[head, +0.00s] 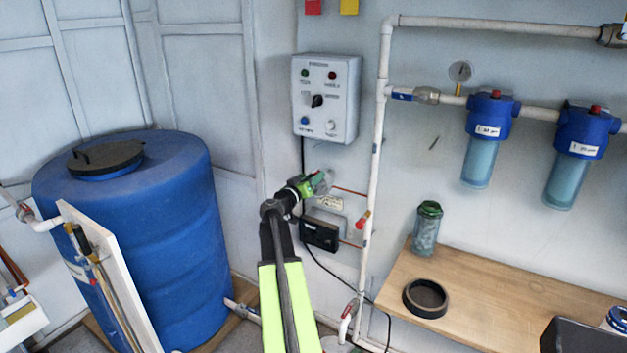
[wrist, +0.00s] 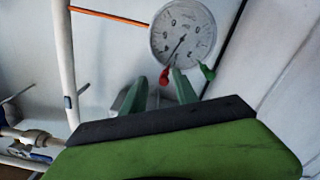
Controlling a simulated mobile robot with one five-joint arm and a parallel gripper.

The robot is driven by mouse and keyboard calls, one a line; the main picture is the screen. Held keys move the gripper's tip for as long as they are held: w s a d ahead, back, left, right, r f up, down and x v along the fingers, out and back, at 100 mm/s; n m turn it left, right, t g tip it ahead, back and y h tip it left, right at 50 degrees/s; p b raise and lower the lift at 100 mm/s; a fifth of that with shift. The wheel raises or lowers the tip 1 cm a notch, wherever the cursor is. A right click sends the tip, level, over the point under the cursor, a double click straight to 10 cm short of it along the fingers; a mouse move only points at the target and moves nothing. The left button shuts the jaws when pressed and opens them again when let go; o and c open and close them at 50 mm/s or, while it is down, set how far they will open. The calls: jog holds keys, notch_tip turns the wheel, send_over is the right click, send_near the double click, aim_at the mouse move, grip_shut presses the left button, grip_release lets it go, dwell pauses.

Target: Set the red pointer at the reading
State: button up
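A round white gauge (wrist: 183,33) with a dark needle shows at the top of the wrist view. A small red tab (wrist: 165,76), which looks like the red pointer, sits at its lower rim. A green tab (wrist: 207,72) sits at the lower right rim. My gripper (wrist: 159,78) is open, its two green fingertips apart. The red tab shows between the tips, nearer the right one; I cannot tell if they touch. In the head view my gripper (head: 308,187) is at the wall beside the gauge (head: 323,182), which it partly hides. The dial reading is too small to tell.
A control box (head: 326,98) hangs above my gripper. A small black box (head: 320,233) is below it. A white vertical pipe (head: 373,170) stands close on the right. A blue tank (head: 150,240) is on the left, a wooden bench (head: 490,305) at right.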

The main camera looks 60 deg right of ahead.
jog(key=a, duration=1.7)
jog(key=shift+a, duration=0.2)
jog(key=shift+w, duration=0.1)
jog(key=shift+c, duration=0.5)
jog(key=shift+n, duration=0.5)
jog(key=w+d+r+p, duration=0.1)
jog(key=d+r+p, duration=0.1)
jog(key=w+d+r+p, duration=0.3)
jog(key=shift+d+r+p, duration=0.3)
grip_shut()
jog(key=s+d+f+b, duration=0.2)
jog(key=d+f+b, duration=0.1)
jog(key=d, duration=0.8)
jog(key=shift+s+f+b, duration=0.15)
jog(key=shift+f+b, duration=0.2)
jog(key=shift+f, duration=0.05)
